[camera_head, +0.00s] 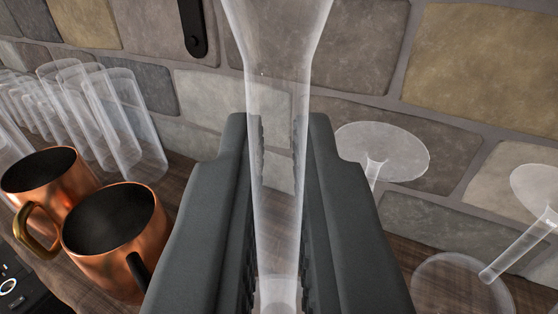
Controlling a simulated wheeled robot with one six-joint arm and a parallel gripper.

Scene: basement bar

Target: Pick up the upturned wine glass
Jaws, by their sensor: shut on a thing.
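My gripper (279,135) is in the middle of the view, its two dark jaws shut on a clear wine glass (278,60). The held part is narrow between the jaws and flares toward the top edge of the picture. Its upper end is cut off, so I cannot tell its full shape. Beyond the right jaw, another upturned glass shows its round foot (385,148) on top and a short piece of stem. The jaw hides the rest of it. A further upturned glass (515,248) stands at the right edge, partly cut off.
Two copper mugs (118,240) stand close on the left, near the left jaw. Behind them are rows of clear tumblers (125,120). A stone wall (480,60) closes off the back of the wooden shelf (405,250). A dark object hangs on the wall (194,25).

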